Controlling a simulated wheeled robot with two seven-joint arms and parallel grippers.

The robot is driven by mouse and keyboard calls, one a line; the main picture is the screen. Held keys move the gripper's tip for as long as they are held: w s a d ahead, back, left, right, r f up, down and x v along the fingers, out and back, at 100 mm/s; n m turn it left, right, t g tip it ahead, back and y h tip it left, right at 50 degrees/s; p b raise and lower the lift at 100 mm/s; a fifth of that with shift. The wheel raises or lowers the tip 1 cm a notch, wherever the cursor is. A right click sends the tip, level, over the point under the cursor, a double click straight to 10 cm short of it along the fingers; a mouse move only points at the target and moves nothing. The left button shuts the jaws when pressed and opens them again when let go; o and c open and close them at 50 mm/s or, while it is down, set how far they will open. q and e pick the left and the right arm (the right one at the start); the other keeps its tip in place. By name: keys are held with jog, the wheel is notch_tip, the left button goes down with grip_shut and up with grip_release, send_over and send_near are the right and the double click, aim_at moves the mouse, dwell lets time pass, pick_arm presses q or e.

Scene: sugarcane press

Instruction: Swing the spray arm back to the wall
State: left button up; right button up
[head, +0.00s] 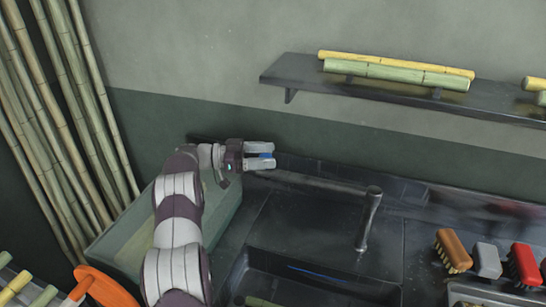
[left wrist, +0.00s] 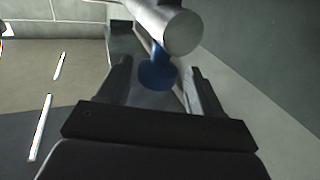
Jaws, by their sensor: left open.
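The spray arm (head: 315,182) is a dark metal bar. It runs left from the top of an upright post (head: 367,222) beside the sink toward my left gripper (head: 262,156). A blue part (head: 264,155) shows at my left gripper's fingers. In the left wrist view the blue part (left wrist: 157,70) hangs below a pale round bar end (left wrist: 182,33), between the two spread fingers of my left gripper (left wrist: 155,80). The gripper is open; I cannot tell whether either finger touches the blue part. My right gripper is not in view.
A sink (head: 238,275) lies in the dark counter below the bar. A green bin (head: 222,222) stands left of it, partly behind my left arm. Brushes (head: 453,250) sit at the right. A wall shelf (head: 395,97) holds cane pieces (head: 395,72). Tall canes (head: 60,120) lean at left.

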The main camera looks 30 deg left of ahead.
pick_arm(q)
jog(key=b+v, duration=0.1)
jog(key=v, duration=0.9)
jog(key=shift+f, duration=0.15)
